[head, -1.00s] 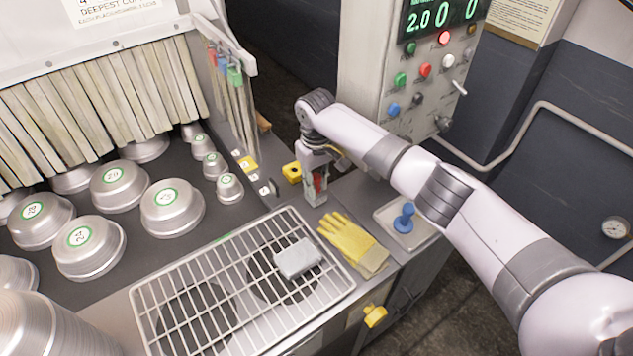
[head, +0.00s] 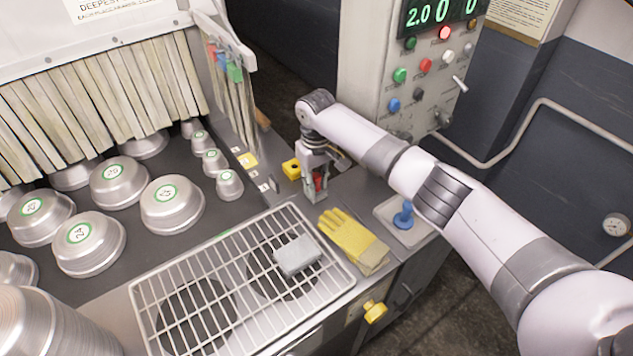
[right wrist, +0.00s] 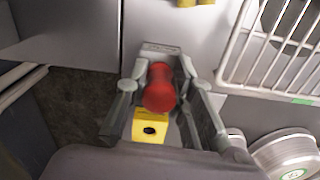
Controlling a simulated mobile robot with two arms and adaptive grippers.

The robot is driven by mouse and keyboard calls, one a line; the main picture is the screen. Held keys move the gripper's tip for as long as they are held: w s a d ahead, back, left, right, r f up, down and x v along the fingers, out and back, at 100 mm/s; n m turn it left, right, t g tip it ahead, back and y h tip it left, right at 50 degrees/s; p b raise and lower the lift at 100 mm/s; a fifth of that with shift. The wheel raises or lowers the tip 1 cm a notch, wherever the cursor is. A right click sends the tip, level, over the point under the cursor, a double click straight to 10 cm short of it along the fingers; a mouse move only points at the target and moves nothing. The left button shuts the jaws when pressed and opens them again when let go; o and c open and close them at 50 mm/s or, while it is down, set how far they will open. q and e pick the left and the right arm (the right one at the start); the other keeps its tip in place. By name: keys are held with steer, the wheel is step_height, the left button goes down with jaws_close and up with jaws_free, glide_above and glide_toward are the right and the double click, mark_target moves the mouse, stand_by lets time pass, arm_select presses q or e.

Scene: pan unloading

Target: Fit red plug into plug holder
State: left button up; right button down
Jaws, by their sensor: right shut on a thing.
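The red plug (head: 319,182) is held between the fingers of my right gripper (head: 316,190), above the worktop. In the right wrist view the plug (right wrist: 160,88) has a rounded red end and sits between both fingers. The yellow plug holder (head: 291,169), a small block with a dark hole, stands just left of the gripper in the head view. In the right wrist view the holder (right wrist: 150,128) shows just below the plug, its hole empty. The plug is apart from the hole. My left gripper is not in view.
A wire rack (head: 240,285) bears a grey block (head: 297,256). Yellow gloves (head: 352,240) lie beside it. A tray (head: 420,232) with a blue plug-like piece (head: 404,214) is at the right. Metal pans (head: 172,205) fill the left. A control panel (head: 415,80) stands behind my right arm.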

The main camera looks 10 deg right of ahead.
steer(key=c, duration=1.3)
jaws_free()
steer(key=shift+s+f, duration=0.1)
steer(key=shift+f, duration=0.15)
steer(key=shift+r, duration=0.1)
steer(key=shift+r, duration=0.5)
step_height(320, 180, up, 11)
